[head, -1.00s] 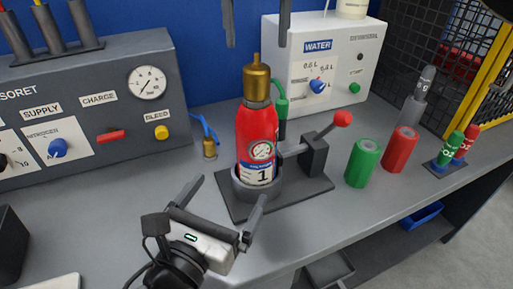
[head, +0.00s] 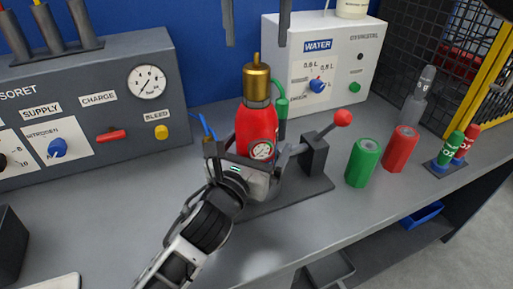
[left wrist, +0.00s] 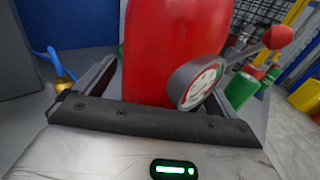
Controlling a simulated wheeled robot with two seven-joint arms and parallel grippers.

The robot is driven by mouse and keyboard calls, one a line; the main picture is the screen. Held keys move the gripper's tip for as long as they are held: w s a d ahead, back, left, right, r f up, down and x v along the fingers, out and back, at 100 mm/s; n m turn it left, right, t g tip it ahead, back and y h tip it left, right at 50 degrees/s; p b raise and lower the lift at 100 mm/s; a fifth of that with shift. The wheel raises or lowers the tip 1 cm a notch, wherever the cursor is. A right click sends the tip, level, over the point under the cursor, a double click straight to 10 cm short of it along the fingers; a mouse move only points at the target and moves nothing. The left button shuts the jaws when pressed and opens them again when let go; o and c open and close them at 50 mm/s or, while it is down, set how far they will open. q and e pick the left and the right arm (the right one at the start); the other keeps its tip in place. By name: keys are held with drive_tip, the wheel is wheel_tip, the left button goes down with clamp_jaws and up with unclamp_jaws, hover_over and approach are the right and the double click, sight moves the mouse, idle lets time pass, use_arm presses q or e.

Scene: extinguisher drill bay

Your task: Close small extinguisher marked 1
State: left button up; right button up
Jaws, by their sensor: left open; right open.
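The small red extinguisher (head: 256,122) stands upright in a holder on a dark base plate (head: 290,198), with a brass top (head: 257,83) on its neck. In the left wrist view the red body (left wrist: 165,50) and gauge (left wrist: 197,84) are close in front of the palm; finger contact is unclear. My right gripper (head: 256,44) shows only as two spread fingers at the top, open and empty.
A clamp lever with a red knob (head: 342,118) is right of the extinguisher. Green (head: 362,163) and red (head: 400,149) cylinders stand further right. A grey charging panel (head: 105,110) is left, and a white water box (head: 320,65) is behind.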

use_arm(q)
drive_tip(key=shift+c, duration=0.4)
drive_tip(key=c, duration=1.9)
use_arm(e)
drive_tip(key=n, duration=0.8)
drive_tip(key=shift+n, duration=0.4)
drive_tip(key=n, duration=0.7)
drive_tip(key=shift+n, duration=0.3)
drive_tip(key=n, duration=1.4)
drive_tip(key=shift+n, duration=0.3)
drive_tip(key=n, duration=0.5)
